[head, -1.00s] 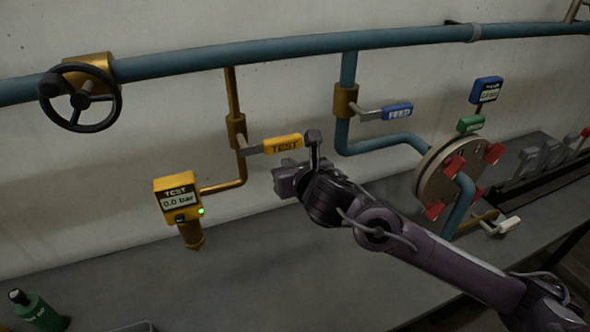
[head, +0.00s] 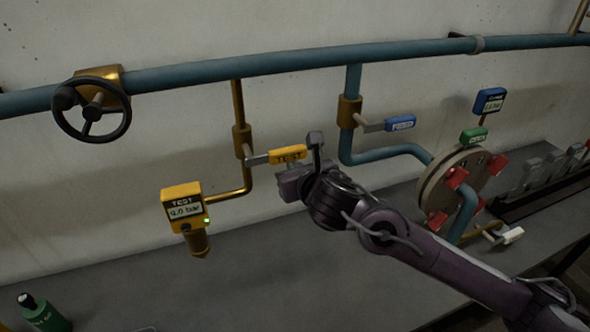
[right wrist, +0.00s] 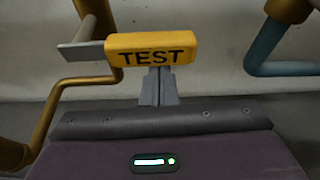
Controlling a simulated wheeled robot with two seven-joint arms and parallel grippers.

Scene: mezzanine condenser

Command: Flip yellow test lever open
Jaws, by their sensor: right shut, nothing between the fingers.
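The yellow lever handle marked TEST (head: 288,154) sticks out to the right from the brass valve (head: 242,140) on the thin brass pipe. In the right wrist view the same handle (right wrist: 150,48) lies level across the upper middle. My right gripper (head: 291,167) is just below the handle. In the right wrist view its grey fingers (right wrist: 158,86) are together and empty, their tips at the handle's lower edge. I cannot tell whether they touch it. The yellow TEST gauge (head: 183,207) shows 0.0 bar and a green light. My left gripper is not in view.
A blue FEED lever (head: 400,123) sits to the right on the teal pipe. Farther right are a round flange (head: 437,190) with red parts and a green tag. A black handwheel (head: 92,110) is at upper left. A green bottle (head: 42,313) stands at lower left.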

